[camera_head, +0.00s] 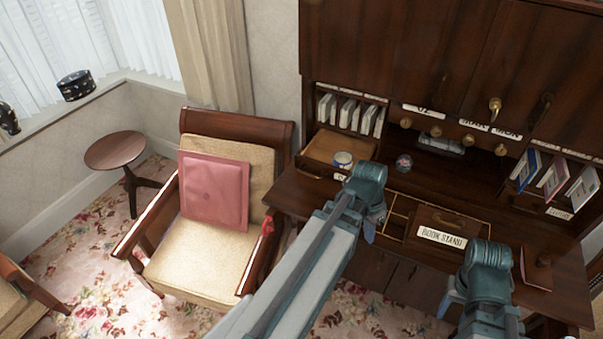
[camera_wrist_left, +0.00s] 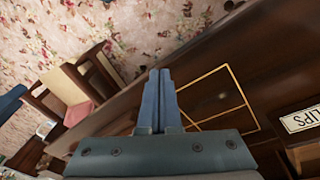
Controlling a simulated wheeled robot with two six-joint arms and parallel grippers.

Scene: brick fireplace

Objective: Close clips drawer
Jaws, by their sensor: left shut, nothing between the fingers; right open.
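The clips drawer (camera_head: 323,147) is pulled open at the left of the desk's upper part in the head view. Its front label is mostly hidden behind my left arm. In the left wrist view, the clips label (camera_wrist_left: 303,117) shows at the right edge, upside down. My left gripper (camera_head: 369,232) is shut and empty over the desk, in front of and to the right of the drawer, apart from it. Its closed fingers (camera_wrist_left: 160,98) point over the desk in the wrist view. My right gripper (camera_head: 450,302) is open near the desk's front, its fingers partly hidden.
A round tin (camera_head: 343,160) is at the open drawer. A book stand panel (camera_head: 450,222) and a gold-lined tray (camera_head: 398,212) lie on the desktop. A red-brown notebook (camera_head: 537,267) lies at right. An armchair (camera_head: 195,262) stands left of the desk.

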